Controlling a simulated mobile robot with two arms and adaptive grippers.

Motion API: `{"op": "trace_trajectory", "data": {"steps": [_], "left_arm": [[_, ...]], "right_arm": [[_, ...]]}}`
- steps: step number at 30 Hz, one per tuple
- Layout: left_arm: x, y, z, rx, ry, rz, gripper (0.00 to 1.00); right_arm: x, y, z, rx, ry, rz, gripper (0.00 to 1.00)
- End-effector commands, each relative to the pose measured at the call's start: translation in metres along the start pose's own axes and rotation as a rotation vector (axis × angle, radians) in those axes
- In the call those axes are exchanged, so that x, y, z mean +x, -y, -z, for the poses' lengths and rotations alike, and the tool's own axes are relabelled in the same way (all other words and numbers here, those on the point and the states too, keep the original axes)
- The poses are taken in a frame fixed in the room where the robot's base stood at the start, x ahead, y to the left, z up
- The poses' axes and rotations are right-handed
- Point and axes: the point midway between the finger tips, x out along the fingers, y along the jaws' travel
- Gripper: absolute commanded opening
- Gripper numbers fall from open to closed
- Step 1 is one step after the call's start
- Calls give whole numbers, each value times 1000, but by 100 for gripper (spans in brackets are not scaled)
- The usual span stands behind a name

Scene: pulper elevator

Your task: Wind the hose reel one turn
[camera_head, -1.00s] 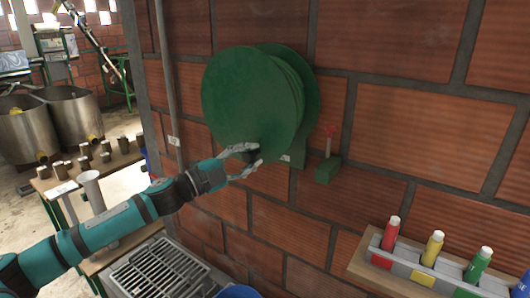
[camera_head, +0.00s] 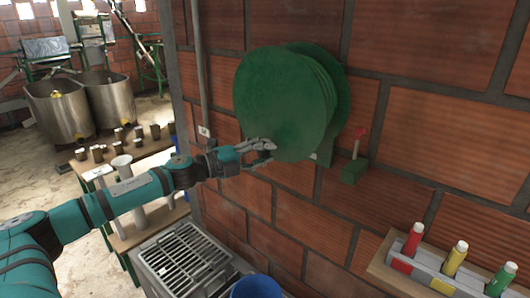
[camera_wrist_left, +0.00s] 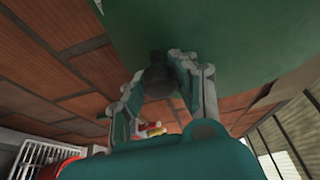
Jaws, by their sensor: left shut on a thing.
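The green hose reel (camera_head: 283,98) is a round disc with a second disc behind it, mounted on the brick wall. My left gripper (camera_head: 262,151) is at the lower left edge of the front disc. In the left wrist view, the gripper (camera_wrist_left: 163,82) is shut on a short dark handle (camera_wrist_left: 157,76) that stands out from the green disc. In the head view my fingers mostly hide this handle. My right gripper is not in view.
A green bracket with a red-topped lever (camera_head: 356,160) is on the wall right of the reel. A shelf with coloured bottles (camera_head: 452,258) is at lower right. Below are a metal grate (camera_head: 182,262) and a blue bucket (camera_head: 256,287). A table with cups (camera_head: 136,152) is at left.

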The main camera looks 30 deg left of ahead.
Motion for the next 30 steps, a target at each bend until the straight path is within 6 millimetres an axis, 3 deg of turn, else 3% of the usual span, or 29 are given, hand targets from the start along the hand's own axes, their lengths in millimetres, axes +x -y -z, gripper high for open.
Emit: {"op": "trace_trajectory", "data": {"steps": [6, 7, 12, 23, 30], "left_arm": [[0, -1, 0, 0, -1, -2, 0], [0, -1, 0, 0, 0, -2, 29], [0, -1, 0, -1, 0, -1, 52], [-2, -1, 0, -3, 1, -1, 53], [-21, -3, 0, -5, 2, -5, 53]], "right_arm": [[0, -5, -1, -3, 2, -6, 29], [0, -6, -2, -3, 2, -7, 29], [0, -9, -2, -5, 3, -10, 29], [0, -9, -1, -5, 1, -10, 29], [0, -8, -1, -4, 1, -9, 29]]}}
